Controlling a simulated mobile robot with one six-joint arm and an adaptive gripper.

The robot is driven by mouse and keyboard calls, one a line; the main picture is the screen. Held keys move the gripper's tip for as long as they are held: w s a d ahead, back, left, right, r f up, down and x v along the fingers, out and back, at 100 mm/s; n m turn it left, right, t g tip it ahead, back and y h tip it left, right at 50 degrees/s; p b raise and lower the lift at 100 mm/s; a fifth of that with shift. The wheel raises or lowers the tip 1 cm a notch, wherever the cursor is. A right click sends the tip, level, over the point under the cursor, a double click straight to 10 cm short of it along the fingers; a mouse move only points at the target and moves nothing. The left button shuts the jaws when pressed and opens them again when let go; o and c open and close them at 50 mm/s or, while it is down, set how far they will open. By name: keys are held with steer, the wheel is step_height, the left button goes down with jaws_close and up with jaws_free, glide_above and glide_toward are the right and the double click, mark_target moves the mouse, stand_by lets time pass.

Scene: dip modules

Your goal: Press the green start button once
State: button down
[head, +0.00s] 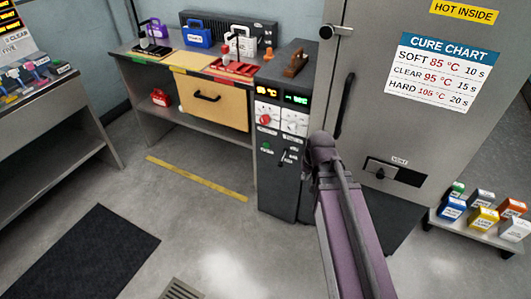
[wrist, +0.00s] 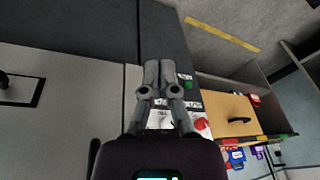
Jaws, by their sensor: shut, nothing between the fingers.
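The green start button (head: 266,147) sits on the front of the dark grey control column (head: 277,190), below the dials. In the wrist view the green button (wrist: 188,84) shows just right of my fingers. My gripper (wrist: 158,64) is shut and empty, its fingertips together in front of the column face. The fingertips are beside the button in that picture; I cannot tell the gap in depth. In the head view my arm hides most of the gripper.
A red knob (head: 265,119) and a white knob (head: 293,123) sit above the button under lit displays. The metal oven door (head: 375,130) stands close on the right. A workbench with a yellow drawer (head: 212,100) stands left. The floor before the column is clear.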

mark_target(266, 145)
steer(key=w+a+f+m+t+y+b, duration=0.1)
steer(key=w+a+f+t+b, duration=0.3)
steer(key=w+b, duration=0.5)
steer(key=w+a+f+m+t+y+b, duration=0.1)
steer(key=w+a+f+t+b, duration=0.3)
steer(key=w+a+f+b, duration=0.4)
steer(key=w+a+f+m+t+y+b, duration=0.1)
steer(key=w+a+f+t+b, duration=0.4)
steer(key=b, duration=1.4)
steer(key=w+a+f+y, duration=0.1)
steer(key=w+f, duration=0.3)
steer(key=shift+w+a+f+m, duration=0.2)
steer(key=shift+w+f+m, duration=0.1)
steer(key=shift+m, duration=0.1)
steer(key=shift+w, duration=0.15)
steer(key=w+d, duration=0.3)
steer(key=w, duration=0.4)
steer(key=shift+w+d, duration=0.3)
steer(key=shift+d, duration=0.1)
